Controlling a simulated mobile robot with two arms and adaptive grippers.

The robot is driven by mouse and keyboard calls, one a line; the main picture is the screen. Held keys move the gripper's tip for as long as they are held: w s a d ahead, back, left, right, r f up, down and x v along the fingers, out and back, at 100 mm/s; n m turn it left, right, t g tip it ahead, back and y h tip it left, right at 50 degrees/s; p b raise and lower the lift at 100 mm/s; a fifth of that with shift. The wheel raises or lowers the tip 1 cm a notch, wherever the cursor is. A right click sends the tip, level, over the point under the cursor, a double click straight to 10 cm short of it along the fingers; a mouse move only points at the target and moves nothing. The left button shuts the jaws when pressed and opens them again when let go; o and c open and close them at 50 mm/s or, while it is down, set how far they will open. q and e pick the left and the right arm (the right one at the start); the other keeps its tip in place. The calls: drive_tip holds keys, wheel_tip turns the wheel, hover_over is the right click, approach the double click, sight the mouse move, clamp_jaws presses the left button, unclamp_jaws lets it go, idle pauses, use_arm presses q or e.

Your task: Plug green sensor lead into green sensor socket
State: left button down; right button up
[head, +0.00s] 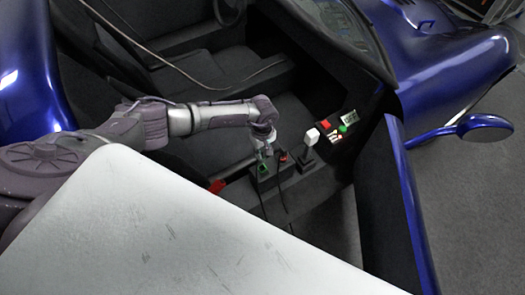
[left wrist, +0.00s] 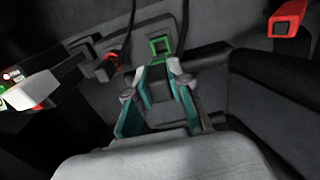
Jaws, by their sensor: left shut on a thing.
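My left gripper (head: 261,157) reaches down over a dark box on the car's centre console. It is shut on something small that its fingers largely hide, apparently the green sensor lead. A green square rim (left wrist: 160,48) with a dark middle shows just beyond the fingertips (left wrist: 159,72) in the left wrist view. Green also shows just below the fingers in the head view (head: 263,169). I cannot tell whether this green is the lead's plug or the socket. A dark cable runs near it. My right gripper is not in view.
A red connector (head: 283,156) with a dark cable sits right beside the green. A white-knobbed lever (head: 311,136) and a panel with a display (head: 349,116) stand further right. A red buckle (head: 217,186) lies left. The open blue door (head: 408,200) bounds the right.

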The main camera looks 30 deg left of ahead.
sight(262, 161)
use_arm(q)
drive_tip(key=shift+f+b, duration=0.9)
drive_tip(key=shift+f, duration=0.25)
drive_tip(key=shift+f+b, duration=0.6)
drive_tip(key=shift+f, duration=0.25)
drive_tip(key=shift+f+b, duration=0.4)
drive_tip(key=shift+f, duration=0.25)
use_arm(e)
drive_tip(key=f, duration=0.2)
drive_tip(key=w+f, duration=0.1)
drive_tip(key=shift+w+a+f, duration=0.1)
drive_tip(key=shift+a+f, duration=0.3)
use_arm(q)
drive_tip(key=shift+f, duration=0.1)
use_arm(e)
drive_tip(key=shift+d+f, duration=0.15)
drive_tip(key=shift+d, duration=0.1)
use_arm(q)
drive_tip(key=shift+f+b, duration=0.6)
drive_tip(key=shift+b, duration=0.25)
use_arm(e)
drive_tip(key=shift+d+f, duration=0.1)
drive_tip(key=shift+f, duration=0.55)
use_arm(q)
drive_tip(key=shift+f, duration=0.1)
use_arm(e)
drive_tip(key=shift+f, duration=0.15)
